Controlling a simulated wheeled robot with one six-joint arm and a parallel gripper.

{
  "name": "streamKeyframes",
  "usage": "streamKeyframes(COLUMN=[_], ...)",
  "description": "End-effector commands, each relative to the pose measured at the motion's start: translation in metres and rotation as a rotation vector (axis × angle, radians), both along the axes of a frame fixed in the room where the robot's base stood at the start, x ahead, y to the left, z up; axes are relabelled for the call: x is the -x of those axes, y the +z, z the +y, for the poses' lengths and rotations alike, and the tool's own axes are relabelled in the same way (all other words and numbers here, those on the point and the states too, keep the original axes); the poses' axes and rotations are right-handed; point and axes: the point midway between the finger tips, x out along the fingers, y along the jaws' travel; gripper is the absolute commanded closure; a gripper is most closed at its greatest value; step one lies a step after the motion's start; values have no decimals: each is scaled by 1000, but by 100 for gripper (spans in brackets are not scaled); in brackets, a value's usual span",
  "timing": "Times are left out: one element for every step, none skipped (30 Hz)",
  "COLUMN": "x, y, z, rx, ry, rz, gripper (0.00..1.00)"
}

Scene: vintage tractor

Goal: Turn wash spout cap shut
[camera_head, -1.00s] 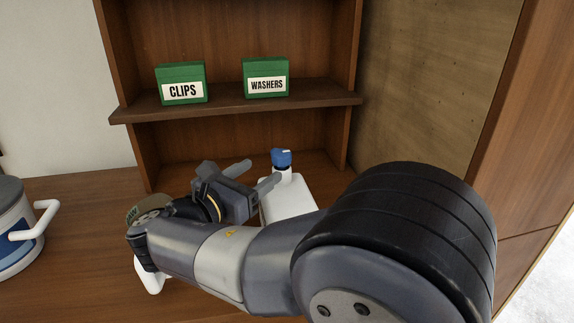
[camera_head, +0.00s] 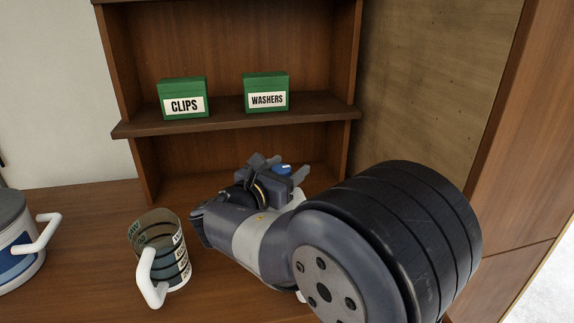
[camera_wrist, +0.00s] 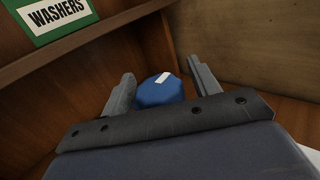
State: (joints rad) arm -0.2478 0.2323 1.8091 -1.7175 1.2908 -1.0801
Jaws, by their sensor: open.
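The blue wash spout cap (camera_wrist: 158,92) with a white mark on its top shows in the wrist view between the two fingers of my gripper (camera_wrist: 163,88). The fingers stand apart on either side of it, with a visible gap at least on the right. In the head view my gripper (camera_head: 281,168) is at the back of the bench, and only a bit of the blue cap (camera_head: 284,169) shows behind it. The white bottle under the cap is mostly hidden by my arm.
A clear measuring jug (camera_head: 168,250) with a white handle stands left of my arm. A white and blue pot (camera_head: 14,245) is at the far left. Green boxes marked clips (camera_head: 183,98) and washers (camera_head: 266,92) sit on the shelf (camera_head: 225,122) above. A side wall (camera_head: 430,90) rises at the right.

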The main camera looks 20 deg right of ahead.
Motion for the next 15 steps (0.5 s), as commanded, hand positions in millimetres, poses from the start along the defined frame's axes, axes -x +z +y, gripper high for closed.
streamKeyframes(x=[-1,-2,-2,-3,-3,-3,-3,-3,-3,-3,-3,-2,-2,-2,-2], y=[0,0,0,0,0,0,0,0,0,0,0,0,0,0,0], z=[-2,-3,-3,-4,-4,-4,-4,-4,-4,-4,-4,-4,-4,-4,-4], rx=[0,0,0,0,0,0,0,-1,-1,-1,-1,-1,-1,-1,-1], ry=[-1,0,1,1,1,1,1,1,1,1,1,1,1,1,1], rz=[0,0,0,0,0,0,0,-1,-1,-1,-1,-1,-1,-1,-1], gripper=[42,42,42,42,42,42,42,42,42,42,43,46,48,51,54])
